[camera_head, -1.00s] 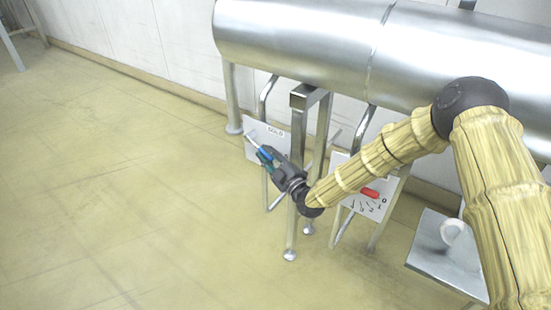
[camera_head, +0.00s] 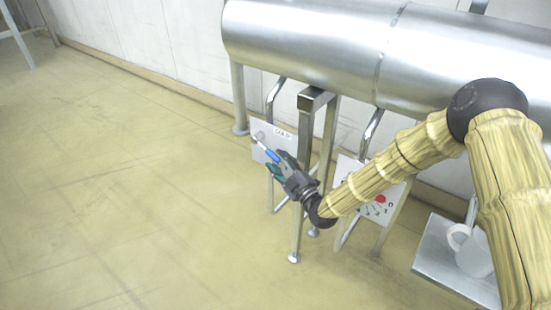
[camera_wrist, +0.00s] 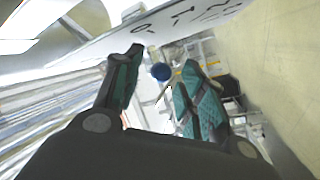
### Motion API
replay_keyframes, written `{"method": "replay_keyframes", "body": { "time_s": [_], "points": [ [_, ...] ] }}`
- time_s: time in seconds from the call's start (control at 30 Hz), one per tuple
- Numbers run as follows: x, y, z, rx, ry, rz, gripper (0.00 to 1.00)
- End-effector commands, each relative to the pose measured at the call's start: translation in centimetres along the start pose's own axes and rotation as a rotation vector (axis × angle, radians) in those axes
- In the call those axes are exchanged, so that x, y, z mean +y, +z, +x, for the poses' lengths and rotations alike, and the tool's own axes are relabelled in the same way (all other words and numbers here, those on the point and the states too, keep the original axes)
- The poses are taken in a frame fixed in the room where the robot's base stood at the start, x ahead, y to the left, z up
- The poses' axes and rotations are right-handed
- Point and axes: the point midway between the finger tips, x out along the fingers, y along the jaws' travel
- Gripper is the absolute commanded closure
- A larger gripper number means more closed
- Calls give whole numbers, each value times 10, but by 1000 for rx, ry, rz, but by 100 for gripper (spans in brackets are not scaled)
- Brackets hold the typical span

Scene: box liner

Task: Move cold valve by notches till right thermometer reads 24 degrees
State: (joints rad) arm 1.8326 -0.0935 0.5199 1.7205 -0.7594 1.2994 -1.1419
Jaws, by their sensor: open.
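The cold valve's white plate (camera_head: 259,128), lettered "COLD", stands under the big metal pipe. Its lever has a blue grip (camera_head: 272,155) and a thin rod pointing up-left to the plate. My gripper (camera_head: 274,166) is at the blue grip, with its fingers open. In the wrist view, the round blue end (camera_wrist: 161,72) shows between the parted fingers of my gripper (camera_wrist: 163,58); contact cannot be told. The plate's edge with dial marks (camera_wrist: 190,18) runs along the top there. No thermometer reading is visible in either view.
A second white dial plate (camera_head: 346,170) with a red handle (camera_head: 380,199) stands right of my gripper, partly behind my arm. Metal legs (camera_head: 303,180) stand close by. A metal shelf (camera_head: 430,255) at right holds a white cup (camera_head: 474,257). Floor at left is clear.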

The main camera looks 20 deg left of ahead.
Motion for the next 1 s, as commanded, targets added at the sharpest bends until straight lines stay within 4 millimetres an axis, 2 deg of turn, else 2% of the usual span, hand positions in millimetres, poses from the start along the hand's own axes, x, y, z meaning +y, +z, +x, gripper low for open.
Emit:
{"method": "replay_keyframes", "body": {
  "time_s": [0.3,0.5,0.7,1.0],
  "points": [
    [0,0,-59,-1,-1,1,59],
    [0,0,-82,-1,-1,1,59],
    [0,1,-90,-1,0,0,59],
    [0,1,-91,-1,0,0,59]
  ]
}}
